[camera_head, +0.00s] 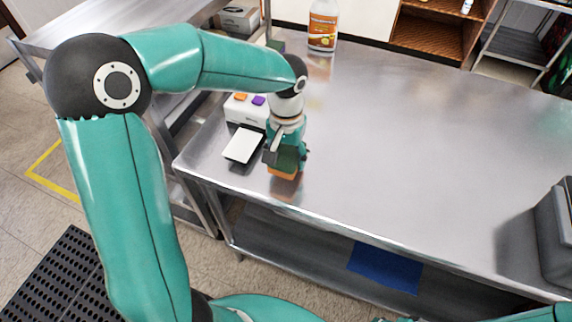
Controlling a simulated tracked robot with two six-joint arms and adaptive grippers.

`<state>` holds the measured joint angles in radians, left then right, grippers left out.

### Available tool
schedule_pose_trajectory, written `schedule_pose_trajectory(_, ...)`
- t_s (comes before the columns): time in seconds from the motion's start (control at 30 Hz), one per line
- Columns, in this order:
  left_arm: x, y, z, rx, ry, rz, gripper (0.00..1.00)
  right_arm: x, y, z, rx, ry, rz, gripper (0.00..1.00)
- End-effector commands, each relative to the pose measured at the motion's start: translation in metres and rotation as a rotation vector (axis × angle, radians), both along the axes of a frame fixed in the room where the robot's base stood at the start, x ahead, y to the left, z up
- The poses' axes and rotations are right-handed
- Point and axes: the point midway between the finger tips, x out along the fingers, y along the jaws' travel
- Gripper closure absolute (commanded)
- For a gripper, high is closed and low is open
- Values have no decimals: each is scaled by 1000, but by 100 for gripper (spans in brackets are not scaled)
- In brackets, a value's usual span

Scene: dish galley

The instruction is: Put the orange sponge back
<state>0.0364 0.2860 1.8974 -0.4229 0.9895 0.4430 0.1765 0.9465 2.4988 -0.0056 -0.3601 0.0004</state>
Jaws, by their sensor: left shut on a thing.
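The orange sponge (283,174) has a dark green upper layer and is at the front left part of the steel table. My left gripper (285,157) points down from above and is shut on it. The gripper hides part of the sponge. I cannot tell whether the sponge's underside touches the table. A white holder (238,111) with an orange and a purple item on top stands just behind and left of the gripper. A flat white plate (243,145) lies in front of the holder. My right gripper does not show.
A white bottle with an orange label (322,26) stands at the table's back. A dark grey box (556,232) sits at the right edge. The steel table (430,150) is clear across its middle.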

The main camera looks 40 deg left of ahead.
Motion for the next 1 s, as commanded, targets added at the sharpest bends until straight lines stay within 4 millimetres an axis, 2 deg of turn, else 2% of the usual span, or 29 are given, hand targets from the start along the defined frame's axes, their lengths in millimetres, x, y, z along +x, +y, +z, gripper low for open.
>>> schedule_pose_trajectory(0.2, -1, 0, -30, 0, 5, -1, 85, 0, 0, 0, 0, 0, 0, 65)
schedule_pose_trajectory(0.3, -1, 0, -39, 0, 2, -1, 85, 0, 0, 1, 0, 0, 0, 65)
schedule_pose_trajectory(0.67, 0, 0, -43, 0, 1, -1, 85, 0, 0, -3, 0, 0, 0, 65)
schedule_pose_trajectory(0.7, 0, 0, -41, 0, 0, -1, 28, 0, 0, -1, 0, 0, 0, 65)
schedule_pose_trajectory(0.8, 0, 0, -41, 0, 1, -2, 11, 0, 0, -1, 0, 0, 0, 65)
schedule_pose_trajectory(1.0, 0, -1, -41, 0, 1, -2, 10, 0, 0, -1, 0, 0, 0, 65)
